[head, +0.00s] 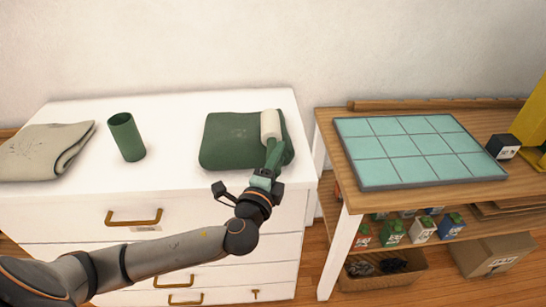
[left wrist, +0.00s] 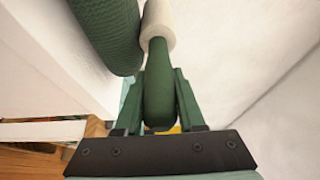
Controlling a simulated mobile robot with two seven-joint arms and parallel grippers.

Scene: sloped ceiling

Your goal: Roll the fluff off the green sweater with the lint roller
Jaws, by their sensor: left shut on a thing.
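The green sweater (head: 220,142) lies folded on the right part of the white dresser top. A small patch of grey specks shows on its middle (head: 238,132). My left gripper (head: 266,172) is shut on the green handle of the lint roller (head: 271,124). The roller's white head is at the sweater's right side in the head view; I cannot tell whether it touches. In the left wrist view the handle (left wrist: 159,85) is between the fingers, with the white head (left wrist: 158,22) beyond and the sweater's rounded edge (left wrist: 108,35) beside it. My right gripper is not in view.
A dark green cup (head: 126,138) stands left of the sweater. A folded beige cloth (head: 40,152) with dark marks lies farther left. A wooden table (head: 330,130) with a teal tiled board (head: 410,150) and a black box (head: 503,146) stands to the right, past a gap.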

